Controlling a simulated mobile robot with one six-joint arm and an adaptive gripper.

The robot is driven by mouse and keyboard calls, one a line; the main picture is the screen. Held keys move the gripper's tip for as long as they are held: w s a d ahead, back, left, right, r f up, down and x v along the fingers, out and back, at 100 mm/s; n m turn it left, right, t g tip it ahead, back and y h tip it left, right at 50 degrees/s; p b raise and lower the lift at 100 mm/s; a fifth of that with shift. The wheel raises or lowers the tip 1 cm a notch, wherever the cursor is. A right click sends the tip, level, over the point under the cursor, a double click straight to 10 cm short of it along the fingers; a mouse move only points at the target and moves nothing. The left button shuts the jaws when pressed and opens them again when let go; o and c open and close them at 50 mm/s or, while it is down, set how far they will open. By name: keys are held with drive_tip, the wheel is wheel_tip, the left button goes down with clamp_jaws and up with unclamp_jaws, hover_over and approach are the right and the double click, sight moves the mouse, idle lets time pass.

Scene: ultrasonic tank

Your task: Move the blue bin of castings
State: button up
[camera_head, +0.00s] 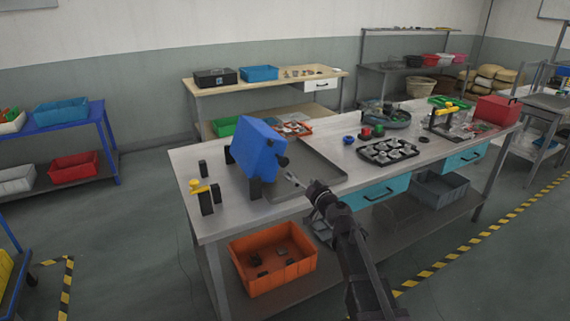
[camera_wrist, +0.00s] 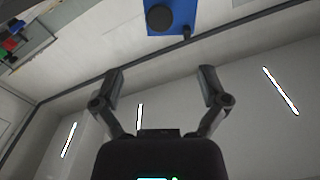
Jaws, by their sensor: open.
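Two blue bins show in the head view. One blue bin (camera_head: 259,73) stands on the wooden bench at the back, next to a black box. Another blue bin (camera_head: 61,112) sits on the blue rack at the left, with its contents too small to tell. I cannot tell which holds castings. My gripper (camera_wrist: 162,73) is open and empty in the wrist view, its two fingers spread wide. In the head view my arm reaches over the front edge of the steel bench, far from both bins.
The steel bench (camera_head: 225,222) bears a blue boxy machine (camera_head: 257,148) close to my gripper, a shallow tray and a black tray of round parts (camera_head: 388,152). An orange bin (camera_head: 272,262) with dark pieces is on its lower shelf.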

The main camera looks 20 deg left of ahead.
sight(286, 162)
drive_tip(key=x, duration=1.3)
drive_tip(key=shift+w+a, duration=0.25)
drive_tip(key=shift+a, duration=0.1)
clamp_jaws()
drive_tip(key=shift+d, duration=0.4)
drive_tip(key=shift+a, duration=0.25)
drive_tip(key=shift+w+d, duration=0.1)
